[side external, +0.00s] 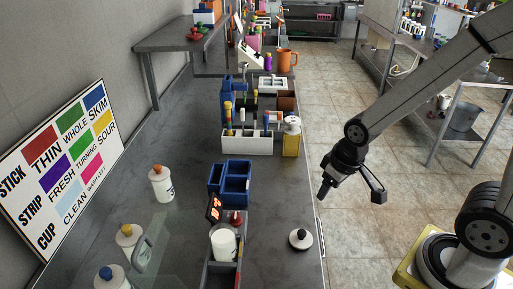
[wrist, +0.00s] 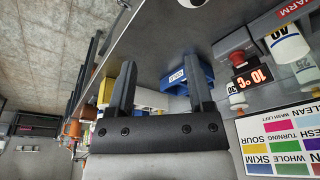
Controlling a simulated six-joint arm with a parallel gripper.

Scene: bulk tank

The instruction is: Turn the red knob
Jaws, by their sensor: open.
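The red knob (side external: 236,217) shows small on the counter, just right of a tilted red-digit display (side external: 214,209). In the wrist view the red knob (wrist: 236,43) is at the upper right, above the display (wrist: 252,78), partly cut by nearby parts. My gripper (side external: 350,191) is open and empty, in the air off the counter's right edge, apart from the knob and to its right. In the wrist view the fingers of my gripper (wrist: 160,66) are spread, with a blue container beyond them and nothing between them in contact.
A white cup (side external: 223,245) stands just in front of the knob. A white round lid with a dark top (side external: 300,238) lies near the counter edge. A blue divided bin (side external: 230,182) and white rack (side external: 246,143) stand behind. A clear panel (side external: 160,240) rises at left.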

